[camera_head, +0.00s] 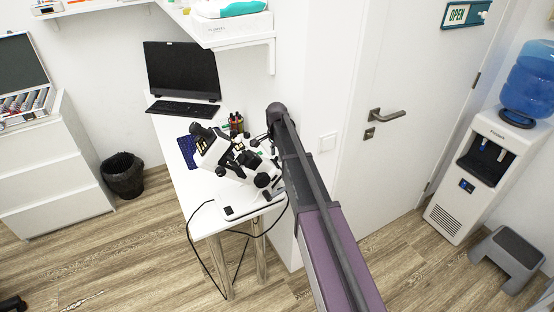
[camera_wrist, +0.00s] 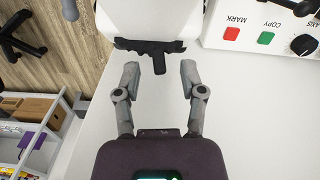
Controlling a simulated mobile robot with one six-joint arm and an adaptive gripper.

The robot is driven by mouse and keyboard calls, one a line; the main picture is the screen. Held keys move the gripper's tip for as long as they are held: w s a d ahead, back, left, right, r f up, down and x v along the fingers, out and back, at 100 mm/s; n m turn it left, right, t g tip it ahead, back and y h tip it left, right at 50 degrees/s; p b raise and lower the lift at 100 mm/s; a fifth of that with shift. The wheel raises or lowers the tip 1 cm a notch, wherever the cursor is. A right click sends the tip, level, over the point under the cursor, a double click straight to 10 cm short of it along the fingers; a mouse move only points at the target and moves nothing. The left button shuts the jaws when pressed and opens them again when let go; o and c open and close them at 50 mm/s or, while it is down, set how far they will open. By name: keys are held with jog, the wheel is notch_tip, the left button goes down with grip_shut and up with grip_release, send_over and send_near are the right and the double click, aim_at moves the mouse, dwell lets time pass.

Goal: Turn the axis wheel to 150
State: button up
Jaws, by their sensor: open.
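The axis wheel (camera_wrist: 303,45) is a round black knob at the right edge of the wrist view, under a partly cut-off "AXIS" label. It sits on a white panel (camera_wrist: 215,32), whose labels appear upside down. No scale or reading on the wheel is legible. My gripper (camera_wrist: 160,68) is open and empty, left of the panel and apart from the wheel. A black bracket with a short stem (camera_wrist: 159,60) shows between or beyond its fingertips; I cannot tell whether they touch. In the head view, a white and black instrument (camera_head: 214,150) stands on the desk; my gripper is not clear there.
A red MARK button (camera_wrist: 232,34) and a green COPY button (camera_wrist: 266,38) sit left of the wheel. The white desk (camera_head: 207,222) also holds a laptop (camera_head: 182,70) and small bottles (camera_head: 237,122). A black cable (camera_head: 190,235) hangs off its front. A door (camera_head: 385,75) is right.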

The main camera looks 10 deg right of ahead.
jog(key=shift+f, duration=0.2)
grip_shut()
dwell(0.3)
jog(key=shift+w+a+f+n+g, duration=0.1)
jog(key=shift+w+a+n+g, duration=0.15)
jog(key=shift+w+n+g, duration=0.3)
jog(key=shift+w+a+f+n+g+h+b, duration=0.1)
jog(key=shift+w+a+n+g+h+b, duration=0.1)
jog(key=shift+w+n+g+h+b, duration=0.25)
jog(key=shift+s, duration=0.2)
